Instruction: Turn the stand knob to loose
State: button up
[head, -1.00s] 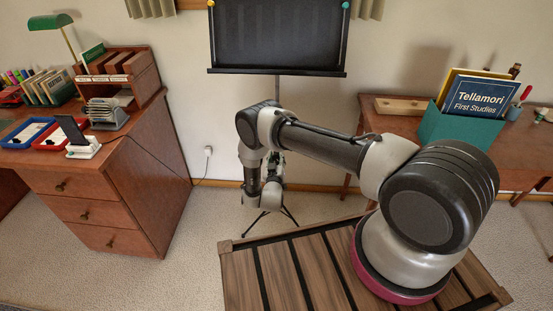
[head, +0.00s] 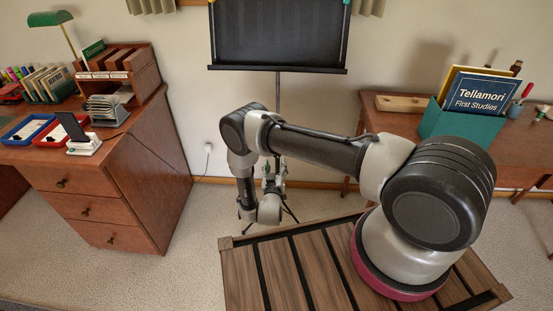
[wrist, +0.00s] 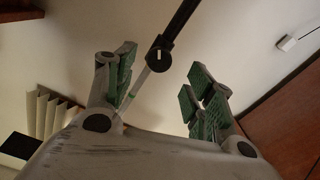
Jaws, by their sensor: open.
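The music stand has a wide black desk (head: 280,38) at the top, a thin pole (head: 278,95) and splayed feet mostly hidden behind my arm. In the wrist view a black knob (wrist: 158,56) with a pale mark sits at the pole's collar, where a thick black tube (wrist: 182,18) meets a thinner grey one with a green band. My gripper (wrist: 160,88) is open, its green-padded fingers apart. The knob appears between and beyond the fingertips; I see no contact. In the head view my gripper (head: 273,178) is small and partly hidden near the pole.
A wooden desk (head: 150,165) with trays and a phone holder stands at left. A wooden table (head: 400,145) with a green book box (head: 460,128) stands at right. A slatted wooden bench top (head: 270,270) lies in front. The wall outlet (head: 208,148) has a cord.

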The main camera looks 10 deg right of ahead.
jog(key=v, duration=0.5)
jog(key=shift+w, duration=0.15)
jog(key=w+d+m, duration=0.1)
jog(key=w, duration=0.2)
jog(key=w+d+m, duration=0.1)
jog(key=w, duration=0.3)
jog(key=w+d+m, duration=0.1)
jog(key=w, duration=0.3)
jog(key=shift+w+d+r, duration=0.2)
jog(key=shift+d+r, duration=0.05)
jog(key=shift+d, duration=0.1)
jog(key=c, duration=1)
jog(key=shift+n, duration=1.5)
